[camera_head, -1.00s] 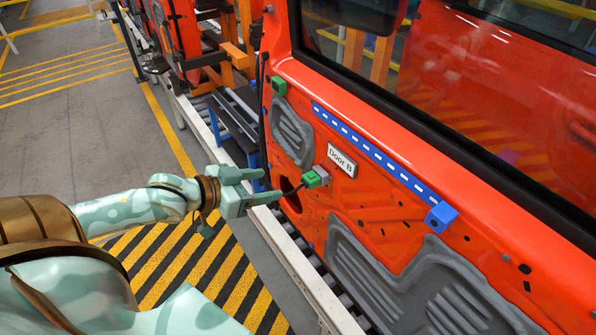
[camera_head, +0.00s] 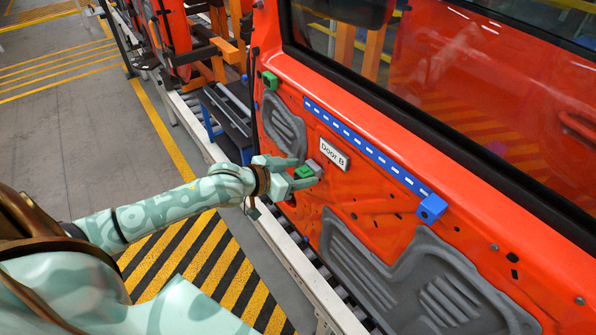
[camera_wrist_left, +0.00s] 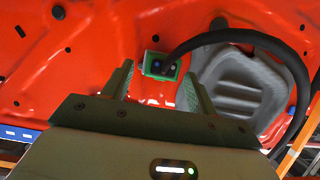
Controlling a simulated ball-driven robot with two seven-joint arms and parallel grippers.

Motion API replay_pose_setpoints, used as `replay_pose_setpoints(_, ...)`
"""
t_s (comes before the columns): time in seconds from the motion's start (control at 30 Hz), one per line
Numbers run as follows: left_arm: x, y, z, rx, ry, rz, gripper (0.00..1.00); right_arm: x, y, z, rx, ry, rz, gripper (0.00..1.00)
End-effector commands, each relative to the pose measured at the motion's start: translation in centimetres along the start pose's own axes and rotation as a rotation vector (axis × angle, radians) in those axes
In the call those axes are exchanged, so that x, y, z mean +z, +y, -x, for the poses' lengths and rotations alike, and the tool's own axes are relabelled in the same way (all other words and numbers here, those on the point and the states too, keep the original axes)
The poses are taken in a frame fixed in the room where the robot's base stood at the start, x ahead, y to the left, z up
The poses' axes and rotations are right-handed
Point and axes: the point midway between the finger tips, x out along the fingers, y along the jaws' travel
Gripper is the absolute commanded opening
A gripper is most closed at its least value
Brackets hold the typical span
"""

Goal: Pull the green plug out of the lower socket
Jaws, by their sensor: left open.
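The green plug (camera_head: 303,171) sits against a grey socket (camera_head: 314,166) on the orange-red door (camera_head: 385,200), just left of the Door B label. My left gripper (camera_head: 306,171) is open, with one finger above and one below the plug in the head view. In the left wrist view, the plug (camera_wrist_left: 158,66) shows between the tips of my open fingers (camera_wrist_left: 160,73), with a black cable (camera_wrist_left: 240,36) curving from it to the right. A gap shows on at least one side, and the jaws are not closed on it. My right gripper is not in view.
A green block (camera_head: 270,80) is on the door's upper left edge. A blue strip (camera_head: 365,147) ends at a blue block (camera_head: 432,208). A label (camera_head: 334,155) reads Door B. The rail (camera_head: 290,255) runs below the door; the floor at left is clear.

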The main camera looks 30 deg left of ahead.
Motion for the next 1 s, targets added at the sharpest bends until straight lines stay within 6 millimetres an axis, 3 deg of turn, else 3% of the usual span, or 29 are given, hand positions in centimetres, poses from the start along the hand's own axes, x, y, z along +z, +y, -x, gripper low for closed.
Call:
replay_pose_setpoints(0.07,0.01,0.0,0.02,0.0,0.0,0.0,0.58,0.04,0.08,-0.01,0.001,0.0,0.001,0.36)
replay_pose_setpoints(0.23,0.02,0.0,0.04,0.0,0.0,0.0,0.14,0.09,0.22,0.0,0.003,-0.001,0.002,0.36)
replay_pose_setpoints(0.3,0.02,-0.01,0.04,0.0,0.0,0.0,0.11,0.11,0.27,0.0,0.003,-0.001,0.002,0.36)
replay_pose_setpoints(0.33,0.02,-0.01,0.04,0.0,0.0,0.0,0.26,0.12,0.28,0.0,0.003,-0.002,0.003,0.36)
replay_pose_setpoints(0.43,0.02,-0.01,0.05,0.0,0.0,0.0,0.0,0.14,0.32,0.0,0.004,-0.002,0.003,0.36)
replay_pose_setpoints(1.0,0.44,-0.05,0.7,-0.001,-0.003,0.001,0.0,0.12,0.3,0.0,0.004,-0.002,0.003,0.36)
